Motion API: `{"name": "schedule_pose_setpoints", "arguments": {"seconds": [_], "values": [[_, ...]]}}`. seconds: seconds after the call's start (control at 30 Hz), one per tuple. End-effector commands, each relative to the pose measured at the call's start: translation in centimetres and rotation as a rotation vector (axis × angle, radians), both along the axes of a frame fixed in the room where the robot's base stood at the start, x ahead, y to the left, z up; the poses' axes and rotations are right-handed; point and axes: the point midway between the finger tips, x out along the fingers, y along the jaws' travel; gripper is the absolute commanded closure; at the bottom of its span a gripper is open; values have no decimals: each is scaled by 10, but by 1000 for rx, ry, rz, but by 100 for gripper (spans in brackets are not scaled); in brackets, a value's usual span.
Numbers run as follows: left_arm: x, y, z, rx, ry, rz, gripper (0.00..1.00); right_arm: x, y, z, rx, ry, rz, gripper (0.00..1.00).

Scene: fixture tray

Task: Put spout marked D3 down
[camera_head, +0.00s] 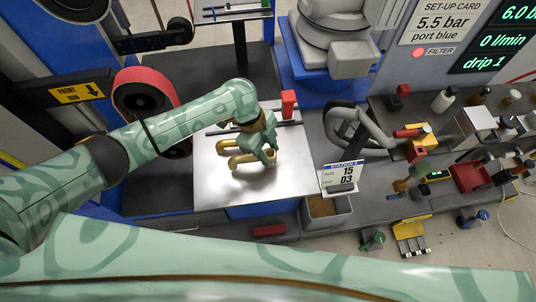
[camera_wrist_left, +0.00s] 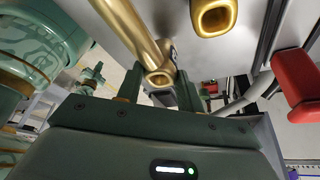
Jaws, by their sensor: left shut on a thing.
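My left gripper (camera_head: 268,152) is over the bright metal fixture tray (camera_head: 222,187) in the head view. It is shut on a gold spout (camera_head: 243,160), whose open end faces my camera between the fingers (camera_wrist_left: 158,90) in the left wrist view, where the spout (camera_wrist_left: 135,30) also shows. A small dark patch sits beside this spout; no D3 mark is readable. A second gold spout (camera_head: 225,146) lies close by and shows its open end in the left wrist view (camera_wrist_left: 226,20). I cannot tell whether the held spout touches the tray. My right gripper is out of view.
A red block (camera_head: 289,103) stands at the tray's back right, with a dark rail near it. A station card (camera_head: 342,176) and a grey bin (camera_head: 326,216) are to the right. The tray's front part is clear. My other arm crosses the bottom.

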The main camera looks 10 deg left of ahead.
Motion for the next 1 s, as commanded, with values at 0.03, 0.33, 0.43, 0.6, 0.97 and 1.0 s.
{"name": "schedule_pose_setpoints", "arguments": {"seconds": [0.03,0.33,0.43,0.6,0.97,1.0], "values": [[-2,-1,-13,-1,6,-1,100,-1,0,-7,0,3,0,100],[-1,-1,-21,-1,1,-1,100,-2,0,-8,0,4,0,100],[-1,-1,-23,-1,1,0,100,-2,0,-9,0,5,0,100],[-2,0,-24,1,2,-1,41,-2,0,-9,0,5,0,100],[0,2,-13,0,0,1,41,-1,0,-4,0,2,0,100],[1,5,-6,0,-1,0,41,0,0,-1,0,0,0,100]]}}
